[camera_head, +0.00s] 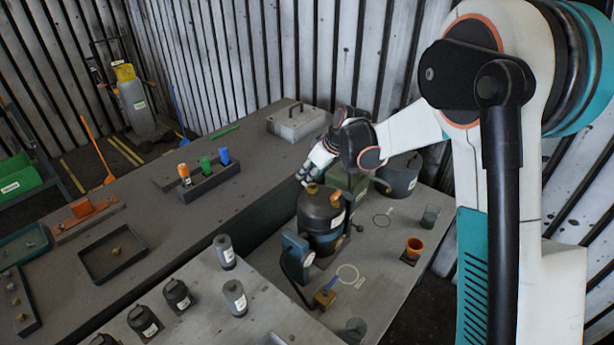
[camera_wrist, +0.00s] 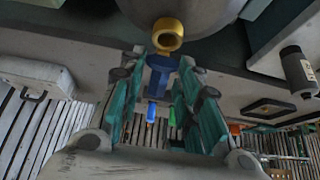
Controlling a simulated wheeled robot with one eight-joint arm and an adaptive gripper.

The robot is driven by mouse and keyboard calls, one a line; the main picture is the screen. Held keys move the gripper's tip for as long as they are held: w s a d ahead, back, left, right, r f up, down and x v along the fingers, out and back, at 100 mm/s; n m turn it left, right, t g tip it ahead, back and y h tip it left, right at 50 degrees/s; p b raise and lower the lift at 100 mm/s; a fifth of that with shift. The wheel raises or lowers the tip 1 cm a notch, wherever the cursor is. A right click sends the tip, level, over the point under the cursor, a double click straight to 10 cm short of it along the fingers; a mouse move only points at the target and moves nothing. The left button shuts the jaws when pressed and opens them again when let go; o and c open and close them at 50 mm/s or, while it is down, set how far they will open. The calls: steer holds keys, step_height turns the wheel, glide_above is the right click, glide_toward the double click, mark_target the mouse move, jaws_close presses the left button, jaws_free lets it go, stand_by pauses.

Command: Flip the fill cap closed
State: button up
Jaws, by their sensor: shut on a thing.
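The dark rounded tank (camera_head: 318,222) stands on the right bench, and its underside-up edge fills the top of the wrist view (camera_wrist: 190,12). A yellow ring-shaped fitting (camera_wrist: 167,36) sits on the tank; a small yellow spot shows at the tank's top in the head view (camera_head: 312,188). A blue T-shaped piece (camera_wrist: 160,68), which looks like the fill cap, stands next to the ring between my fingers. My gripper (camera_head: 305,177) is just above the tank top, shut on this piece. Its fingers (camera_wrist: 158,95) flank it on both sides. The exact contact is hard to see.
Grey bottles (camera_head: 235,297) stand on the front bench.

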steer(key=shift+s+d+f+t+y+b, duration=0.2)
steer(key=shift+s+d+t+y+b, duration=0.1)
steer(key=shift+t+y+b, duration=0.45)
steer(key=shift+s+d+f+t+y+b, duration=0.15)
steer(key=shift+s+d+t+y+b, duration=0.1)
steer(key=shift+t+y+b, duration=0.45)
steer(key=o, duration=0.7)
steer(key=shift+r, duration=0.1)
steer(key=v, duration=1.2)
steer(key=shift+w+a+r, duration=0.1)
steer(key=shift+w, duration=0.05)
